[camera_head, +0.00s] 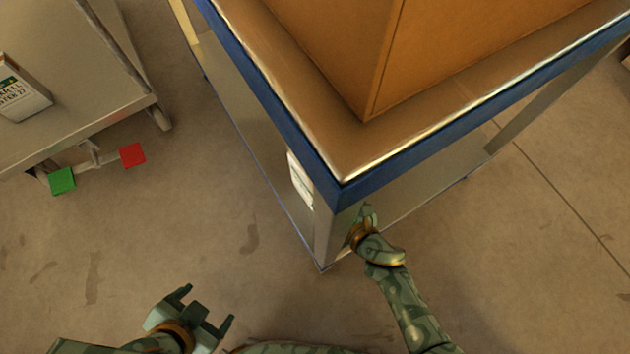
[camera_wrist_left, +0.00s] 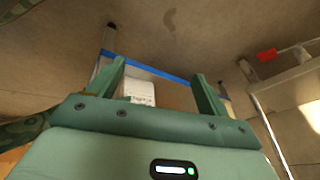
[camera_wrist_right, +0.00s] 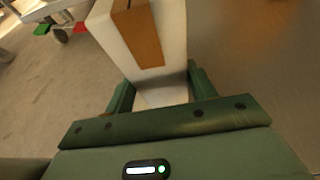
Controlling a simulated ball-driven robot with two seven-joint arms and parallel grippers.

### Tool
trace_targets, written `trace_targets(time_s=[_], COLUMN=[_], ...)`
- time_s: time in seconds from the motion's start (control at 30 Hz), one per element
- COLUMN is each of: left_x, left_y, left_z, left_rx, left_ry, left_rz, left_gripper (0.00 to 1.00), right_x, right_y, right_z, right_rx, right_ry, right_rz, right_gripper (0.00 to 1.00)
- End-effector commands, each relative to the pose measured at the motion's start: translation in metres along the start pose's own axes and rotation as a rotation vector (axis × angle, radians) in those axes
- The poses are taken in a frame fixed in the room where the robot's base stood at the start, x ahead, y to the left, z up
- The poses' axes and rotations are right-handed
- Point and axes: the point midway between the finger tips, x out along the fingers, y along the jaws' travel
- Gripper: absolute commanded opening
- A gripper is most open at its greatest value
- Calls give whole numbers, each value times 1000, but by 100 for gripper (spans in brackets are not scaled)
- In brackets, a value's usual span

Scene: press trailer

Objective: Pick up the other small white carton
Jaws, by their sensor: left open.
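A small white carton (camera_head: 22,92) with dark print and a green edge stands on the grey trailer (camera_head: 75,60) at the left of the head view. My left gripper (camera_head: 208,306) is open and empty, low over the floor, well apart from that carton. My right gripper (camera_wrist_right: 160,85) is shut on another white carton (camera_wrist_right: 172,60) with a brown strip. In the head view my right gripper (camera_head: 362,215) is partly hidden at the table corner; a white carton (camera_head: 299,180) shows past the table leg. A white carton (camera_wrist_left: 139,92) also shows beyond my left fingers.
A blue-edged table (camera_head: 270,90) carries a large brown box (camera_head: 335,50), and its corner and legs stand close to my right arm. A green pedal (camera_head: 62,180) and a red pedal (camera_head: 132,155) jut from the trailer. Floor between trailer and table is clear.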

Motion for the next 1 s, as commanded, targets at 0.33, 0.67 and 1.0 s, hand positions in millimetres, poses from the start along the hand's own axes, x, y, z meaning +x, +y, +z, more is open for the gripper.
trace_targets(time_s=[0.33, 0.67, 1.0], left_x=[0, -4, -1], left_y=[0, -1, -9], left_z=[0, 6, 48], left_rx=[1, 15, 100], left_ry=[-2, -25, -181], left_rz=[0, -5, -22], left_gripper=[78, 78, 78], right_x=[1, -3, -13], right_y=[0, -1, -1], right_z=[3, 13, 38], right_rx=[1, -1, -3], right_ry=[-7, -9, -11], right_rz=[1, 0, 0], right_gripper=[0, 0, 0])
